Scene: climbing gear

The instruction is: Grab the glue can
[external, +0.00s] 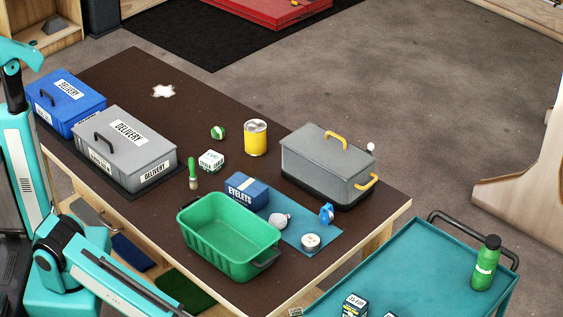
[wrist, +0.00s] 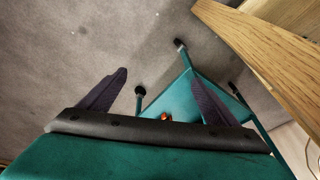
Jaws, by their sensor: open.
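A yellow can (external: 256,137) with a pale lid stands upright on the dark table top in the external view, left of the grey lidded box; it looks like the glue can, but its label is not readable. My gripper (wrist: 160,80) shows in the wrist view with its two dark fingers spread wide and nothing between them. The can is not in the wrist view, which faces the grey floor and teal frame parts. In the external view my arm is at the left edge and my gripper is out of the picture, so its distance from the can does not show.
Around the can are a grey box with yellow handles (external: 322,160), a small green roll (external: 218,132), a white-green box (external: 211,161) and a green-handled brush (external: 193,174). A green bin (external: 230,240) stands in front. The table behind the can is mostly clear.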

